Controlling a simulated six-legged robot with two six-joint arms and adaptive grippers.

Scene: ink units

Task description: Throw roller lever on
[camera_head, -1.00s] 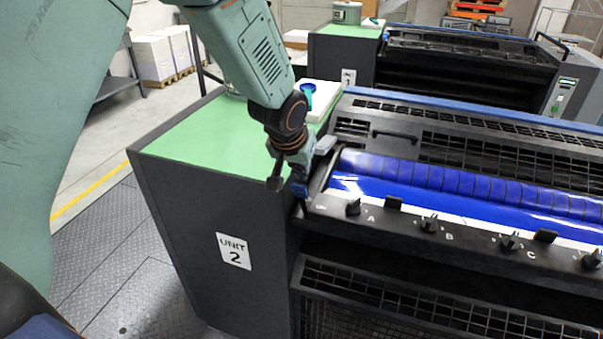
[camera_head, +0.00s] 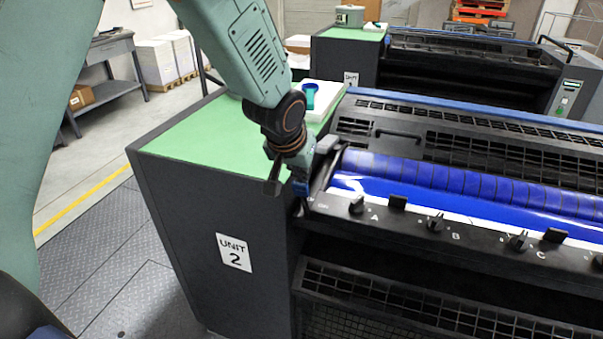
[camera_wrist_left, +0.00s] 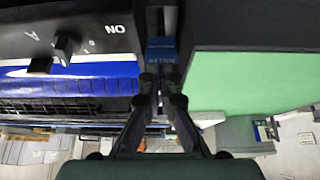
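The roller lever is a blue part with upside-down lettering (camera_wrist_left: 161,50) in the left wrist view, at the gap between the printing unit's panel and the green-topped cabinet. Its blue end also shows in the head view (camera_head: 301,188), at the left end of the panel. My left gripper (camera_wrist_left: 160,82) is partly open, its fingertips a little apart and lined up with the lever. In the head view the left gripper (camera_head: 287,182) is right beside the lever and hides part of it. I cannot tell whether they touch. My right gripper is not in view.
The panel (camera_head: 470,238) has black knobs, letters A, B, C and an ON mark (camera_wrist_left: 117,29). The blue roller (camera_head: 440,178) lies behind it. Unit 1 is behind.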

